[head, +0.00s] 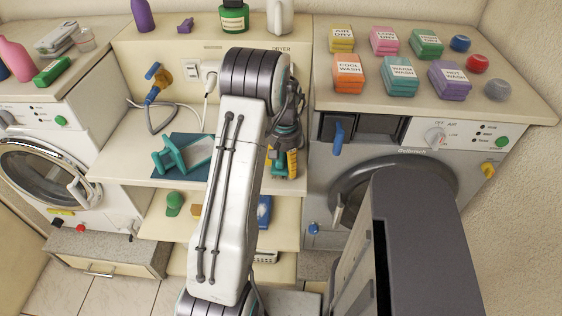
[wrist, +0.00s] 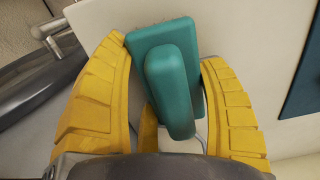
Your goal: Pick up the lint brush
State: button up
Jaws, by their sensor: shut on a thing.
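The lint brush (wrist: 172,95) is a teal block with a raised rounded teal handle. In the wrist view it lies between the two yellow fingers of my gripper (wrist: 166,52), which are shut on it. In the head view my gripper (head: 284,164) is right of my white arm, over the right end of the middle cream surface. Only a little teal shows there between the fingers; the rest of the brush is hidden. I cannot tell whether the brush still touches the surface.
A lower shelf (head: 155,220) holds a green item (head: 174,204).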

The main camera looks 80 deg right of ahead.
jog(key=shift+r, duration=0.7)
notch_tip(320, 180, up, 3)
jog(key=shift+d+f, duration=0.1)
jog(key=shift+f, duration=0.1)
jog(key=s+a+r+b, duration=0.2)
jog(key=a+r, duration=0.5)
jog(key=a, duration=0.4)
jog(key=shift+s+a, duration=0.25)
jog(key=shift+a, duration=0.05)
